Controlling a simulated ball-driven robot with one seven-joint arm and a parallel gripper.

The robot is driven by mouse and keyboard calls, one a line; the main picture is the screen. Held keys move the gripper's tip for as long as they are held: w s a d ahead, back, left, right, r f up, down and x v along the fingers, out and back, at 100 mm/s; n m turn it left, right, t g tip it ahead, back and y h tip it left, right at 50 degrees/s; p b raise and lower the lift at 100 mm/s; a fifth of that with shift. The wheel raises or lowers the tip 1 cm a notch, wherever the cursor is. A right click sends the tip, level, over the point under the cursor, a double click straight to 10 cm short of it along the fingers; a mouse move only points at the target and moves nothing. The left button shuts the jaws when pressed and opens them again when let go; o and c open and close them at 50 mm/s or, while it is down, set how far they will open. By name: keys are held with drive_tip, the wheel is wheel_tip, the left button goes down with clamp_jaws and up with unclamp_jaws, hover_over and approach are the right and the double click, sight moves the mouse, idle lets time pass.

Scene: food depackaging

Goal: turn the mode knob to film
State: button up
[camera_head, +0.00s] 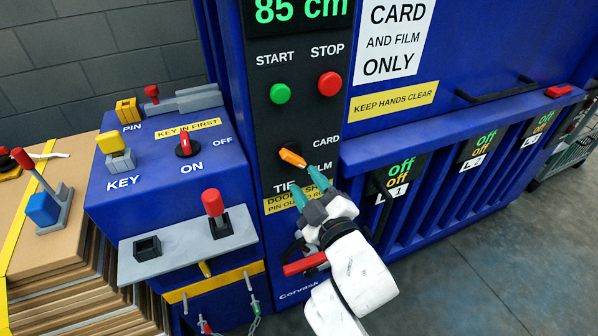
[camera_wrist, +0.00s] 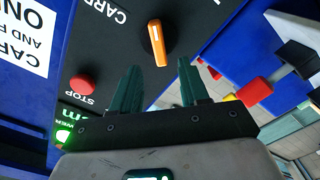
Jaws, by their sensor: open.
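The orange mode knob (camera_head: 292,158) is on the black panel beneath the green and red buttons. Its long axis slants from upper left to lower right. The CARD label is right of it, FILM lower right and TIE below, both partly hidden by my gripper. I cannot tell for sure which label its pointer marks. My gripper (camera_head: 309,187) is open and empty, its teal fingers just below and right of the knob. In the wrist view, the knob (camera_wrist: 156,42) shows beyond and between the fingertips (camera_wrist: 158,72), apart from both.
The green START button (camera_head: 280,93) and red STOP button (camera_head: 329,84) sit above the knob. A red-handled lever (camera_head: 213,203) and red key switch (camera_head: 184,146) stand left. The blue ribbed front with L1 and L2 panels is right. Red handle (camera_head: 304,264) lies below my gripper.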

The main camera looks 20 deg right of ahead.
drive_tip(key=s, duration=0.3)
drive_tip(key=shift+s, duration=0.3)
drive_tip(key=s+d+f+m+g+h, duration=0.1)
drive_tip(key=s+d+f+m+g, duration=0.1)
drive_tip(key=s+d+f+g, duration=0.3)
drive_tip(key=s+f+m+g, duration=0.1)
drive_tip(key=s+f+m, duration=0.15)
drive_tip(key=f, duration=0.35)
drive_tip(key=s+d+f+m+g+h, duration=0.1)
drive_tip(key=s+d+f+m+g, duration=0.1)
drive_tip(key=s+d+f+g, duration=0.3)
drive_tip(key=s+a+f+m+g+y, duration=0.1)
drive_tip(key=s+f+g, duration=0.2)
drive_tip(key=s, duration=0.4)
drive_tip(key=s+f+m+g, duration=0.2)
drive_tip(key=s+f+g, duration=0.1)
drive_tip(key=s, duration=0.5)
drive_tip(key=shift+s+a+f+y, duration=0.2)
drive_tip(key=shift+a+f+y, duration=0.2)
drive_tip(key=shift+f, duration=0.4)
